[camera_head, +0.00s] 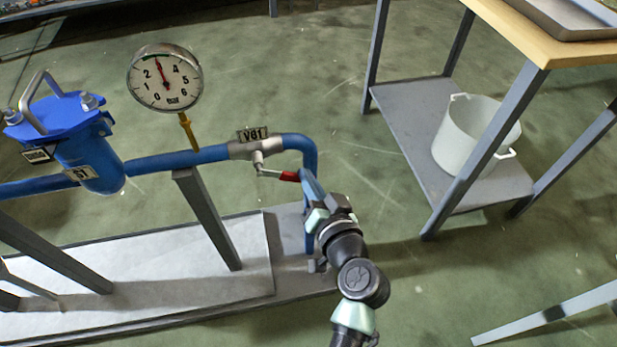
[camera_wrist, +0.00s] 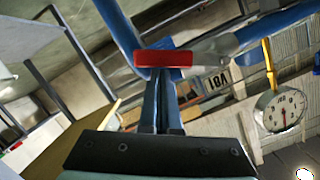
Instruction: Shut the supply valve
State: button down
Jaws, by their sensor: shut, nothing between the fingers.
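The supply valve (camera_head: 256,150) sits on the blue pipe under a tag that seems to read V81. Its metal lever ends in a red handle (camera_head: 289,176) and points right, roughly along the pipe. The red handle (camera_wrist: 165,58) lies across the upper middle of the wrist view. My gripper (camera_head: 309,181) is just right of the handle's end in the head view. In the wrist view my gripper (camera_wrist: 158,78) has its fingers together, pointing at the handle's middle. Nothing shows between them. I cannot tell whether the tips touch the handle.
A pressure gauge (camera_head: 164,78) stands on the pipe, left of the valve. A blue strainer housing (camera_head: 85,150) is farther left. The blue pipe (camera_head: 312,160) bends down beside my gripper. A table (camera_head: 535,45) with a white pot (camera_head: 470,135) on its shelf stands right.

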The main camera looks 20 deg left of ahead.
jog(key=f, duration=0.1)
jog(key=m+b, duration=0.1)
jog(key=f+m+y, duration=0.1)
jog(key=shift+s+a+f+b, duration=0.2)
jog(key=shift+a+f+b, duration=0.1)
jog(key=shift+f+b, duration=0.1)
jog(key=s+a+f+m+y+b, duration=0.2)
jog(key=a+f+m+b, duration=0.1)
jog(key=m, duration=0.5)
jog(key=shift+s+a+f+b, duration=0.4)
jog(key=shift+a+b, duration=0.15)
jog(key=shift+b, duration=0.1)
jog(key=shift+w, duration=0.1)
